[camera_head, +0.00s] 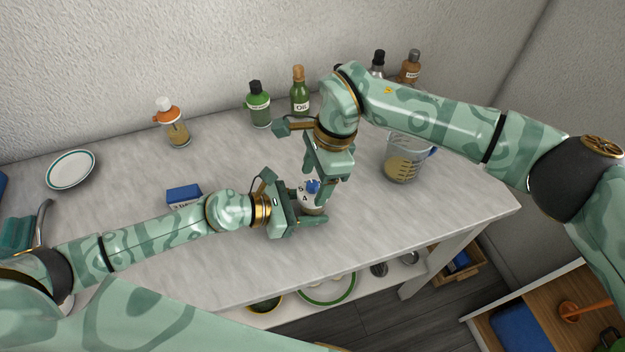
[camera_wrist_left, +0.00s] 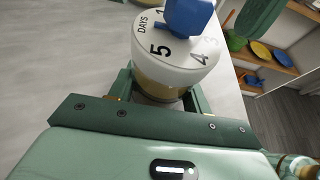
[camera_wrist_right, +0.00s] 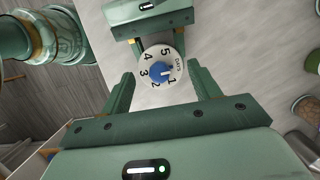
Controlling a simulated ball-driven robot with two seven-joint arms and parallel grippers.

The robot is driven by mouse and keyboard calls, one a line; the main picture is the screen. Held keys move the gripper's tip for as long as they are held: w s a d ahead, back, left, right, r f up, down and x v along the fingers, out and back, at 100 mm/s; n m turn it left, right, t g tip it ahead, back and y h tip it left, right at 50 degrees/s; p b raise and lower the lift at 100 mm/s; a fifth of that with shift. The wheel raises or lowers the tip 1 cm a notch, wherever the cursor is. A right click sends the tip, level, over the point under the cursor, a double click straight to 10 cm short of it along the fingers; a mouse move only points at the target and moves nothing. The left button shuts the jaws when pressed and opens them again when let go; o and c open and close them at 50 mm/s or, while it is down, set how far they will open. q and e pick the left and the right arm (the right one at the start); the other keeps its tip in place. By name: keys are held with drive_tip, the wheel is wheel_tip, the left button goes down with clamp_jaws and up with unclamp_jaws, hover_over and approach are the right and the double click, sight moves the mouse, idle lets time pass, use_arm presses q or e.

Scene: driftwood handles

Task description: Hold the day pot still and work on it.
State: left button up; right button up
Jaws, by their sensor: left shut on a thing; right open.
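The day pot is a small pale container with a white numbered top, marked DAYS (camera_wrist_left: 178,55), and a blue knob (camera_wrist_right: 157,71). It stands near the middle of the counter (camera_head: 307,200). In the right wrist view the knob's white mark lies close to the 1. My left gripper (camera_head: 303,208) is shut around the pot's body below the dial; its fingers flank it in the left wrist view. My right gripper (camera_wrist_right: 162,88) is open above the pot. Its fingers stand on either side of the dial, apart from the knob. The pot's lower part is mostly hidden.
A measuring jug (camera_head: 404,162) with yellowish contents stands to the right. Several bottles, including a green one (camera_head: 259,105), line the back wall. A dispenser (camera_head: 173,125), a plate (camera_head: 70,170) and a blue box (camera_head: 184,194) are left. The counter's front edge is close to the pot.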

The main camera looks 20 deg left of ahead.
drive_tip(key=shift+x, duration=1.3)
drive_tip(key=shift+c, duration=0.3)
drive_tip(key=c, duration=0.3)
drive_tip(key=m+t, duration=0.1)
drive_tip(key=m, duration=0.4)
drive_tip(key=shift+c, duration=0.2)
drive_tip(key=m, duration=0.3)
drive_tip(key=m+t, duration=0.1)
drive_tip(key=m, duration=0.2)
drive_tip(key=shift+t, duration=0.3)
drive_tip(key=m+t, duration=0.1)
drive_tip(key=m, duration=0.3)
drive_tip(key=shift+m, duration=0.3)
drive_tip(key=m+h, duration=0.1)
drive_tip(key=m, duration=0.3)
drive_tip(key=shift+t, duration=0.3)
drive_tip(key=o, duration=0.6)
